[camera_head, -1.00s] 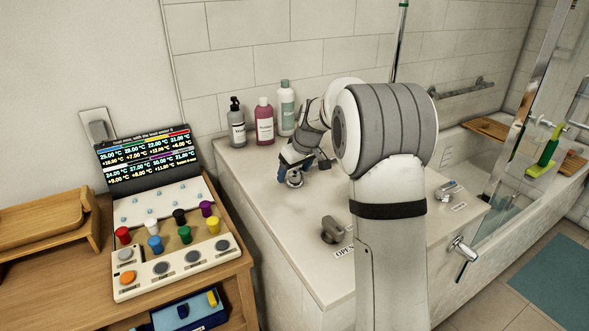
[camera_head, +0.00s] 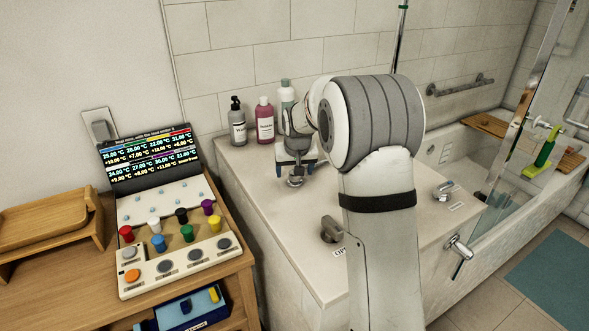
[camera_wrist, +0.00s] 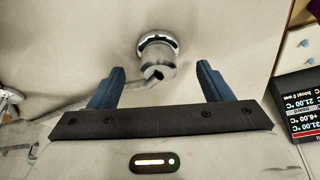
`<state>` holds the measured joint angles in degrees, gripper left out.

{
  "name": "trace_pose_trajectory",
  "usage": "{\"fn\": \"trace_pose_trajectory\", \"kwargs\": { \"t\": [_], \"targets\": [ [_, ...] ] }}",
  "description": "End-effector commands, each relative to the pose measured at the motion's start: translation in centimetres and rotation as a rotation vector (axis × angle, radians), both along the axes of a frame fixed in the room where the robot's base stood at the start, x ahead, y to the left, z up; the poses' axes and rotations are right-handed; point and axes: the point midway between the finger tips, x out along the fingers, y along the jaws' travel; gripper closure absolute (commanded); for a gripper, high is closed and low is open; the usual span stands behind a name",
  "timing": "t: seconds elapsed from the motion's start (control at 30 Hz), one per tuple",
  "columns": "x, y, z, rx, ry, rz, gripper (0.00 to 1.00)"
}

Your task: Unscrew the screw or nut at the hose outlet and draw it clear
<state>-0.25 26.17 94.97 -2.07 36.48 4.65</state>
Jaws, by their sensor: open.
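A chrome fitting with a round flange and a short stub, apparently the hose outlet (camera_wrist: 156,45), stands on the pale ledge; in the head view the fitting (camera_head: 295,182) shows just below my gripper (camera_head: 296,168). In the wrist view my gripper (camera_wrist: 160,68) is open, with one blue finger to each side of the stub. Clear gaps show between the stub and both fingers. The stub's end lies between the fingertips and has a dark notch. I cannot tell a separate screw or nut from the stub.
A metal handle (camera_head: 331,230) stands nearer on the ledge (camera_head: 270,215). Several bottles, including a pink one (camera_head: 264,121), stand behind my gripper against the wall. A button panel (camera_head: 175,270) and display (camera_head: 150,157) are at left. A bathtub (camera_head: 495,195) is at right.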

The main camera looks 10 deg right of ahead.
Motion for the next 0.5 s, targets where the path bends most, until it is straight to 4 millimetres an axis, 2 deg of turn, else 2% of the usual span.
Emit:
{"fn": "trace_pose_trajectory", "kwargs": {
  "t": [0.5],
  "targets": [
    [0.11, 0.09, -0.25, -0.001, -0.001, -0.446, 0.28]
  ]
}}
